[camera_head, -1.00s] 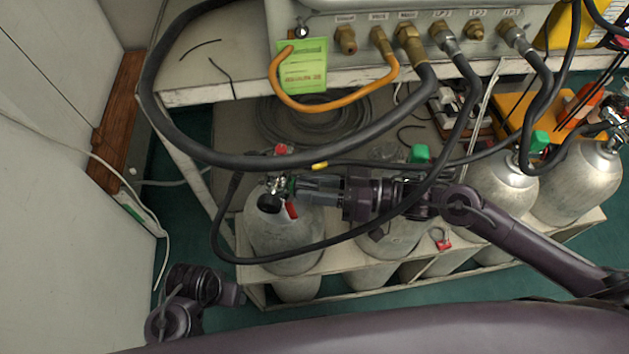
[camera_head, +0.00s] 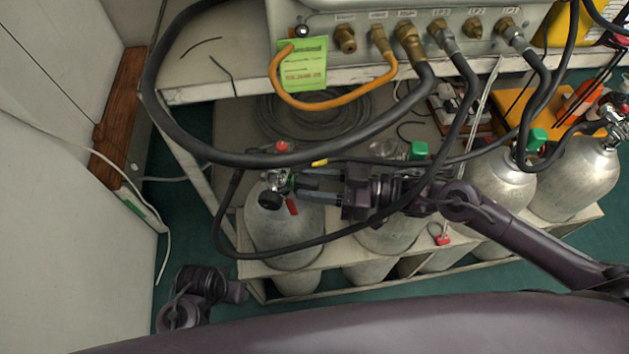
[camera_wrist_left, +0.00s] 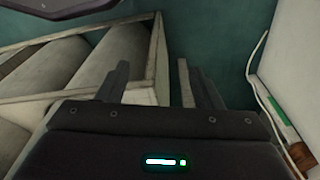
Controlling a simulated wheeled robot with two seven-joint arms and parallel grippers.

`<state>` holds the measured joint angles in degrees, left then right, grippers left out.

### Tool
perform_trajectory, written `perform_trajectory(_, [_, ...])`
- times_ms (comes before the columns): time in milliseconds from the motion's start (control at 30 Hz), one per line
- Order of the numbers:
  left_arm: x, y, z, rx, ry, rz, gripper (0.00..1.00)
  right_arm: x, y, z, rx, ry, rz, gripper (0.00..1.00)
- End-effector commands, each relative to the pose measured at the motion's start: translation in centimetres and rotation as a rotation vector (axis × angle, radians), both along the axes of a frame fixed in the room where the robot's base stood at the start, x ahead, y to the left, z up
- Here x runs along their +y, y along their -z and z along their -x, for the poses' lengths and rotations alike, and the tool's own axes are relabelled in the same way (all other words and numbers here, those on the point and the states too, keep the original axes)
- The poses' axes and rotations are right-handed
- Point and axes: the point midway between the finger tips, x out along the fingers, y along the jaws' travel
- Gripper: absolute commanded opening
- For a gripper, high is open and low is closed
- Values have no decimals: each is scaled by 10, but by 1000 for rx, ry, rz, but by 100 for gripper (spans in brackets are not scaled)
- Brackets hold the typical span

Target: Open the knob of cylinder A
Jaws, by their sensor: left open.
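The leftmost grey cylinder (camera_head: 283,235) stands in the rack with a valve on top; I cannot read a letter on it. The valve has a red cap (camera_head: 282,147), a black round part (camera_head: 270,200), a red tag (camera_head: 292,207) and a small green part (camera_head: 287,183) facing right. My right gripper (camera_head: 303,184) reaches in from the right, its fingertips at the green part; whether they grip it is too small to tell. My left gripper (camera_head: 240,291) is low at the left, away from the valve. In the left wrist view its fingers (camera_wrist_left: 150,85) are apart and empty.
A thick black hose (camera_head: 215,155) loops over the valve area, and a thinner one curves around the cylinder. Other cylinders (camera_head: 500,190) stand to the right. The panel (camera_head: 400,20) with brass fittings is above. A wall (camera_head: 60,190) stands at the left.

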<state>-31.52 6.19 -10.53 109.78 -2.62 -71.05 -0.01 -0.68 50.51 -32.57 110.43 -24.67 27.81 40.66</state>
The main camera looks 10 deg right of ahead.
Motion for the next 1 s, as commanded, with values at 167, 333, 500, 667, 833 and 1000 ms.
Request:
perform_trajectory(167, [0, 0, 0, 0, 0, 0, 60, 0, 0, 0, 1, 0, 0, 59])
perform_trajectory(333, [0, 0, 0, 0, 0, 0, 60, 0, 0, 0, 1, 0, 0, 59])
perform_trajectory(500, [0, -1, 0, -1, 0, 0, 60, -5, 0, 2, 3, 1, 1, 59])
perform_trajectory(667, [0, 2, 0, -5, -2, 1, 60, -28, 0, 10, 5, -1, 5, 59])
perform_trajectory(833, [3, 22, 0, -6, -9, 0, 60, -55, -1, 18, 5, 0, 4, 59])
perform_trajectory(1000, [4, 32, 1, -8, -13, -1, 60, -71, -2, 23, 4, 0, 1, 59])
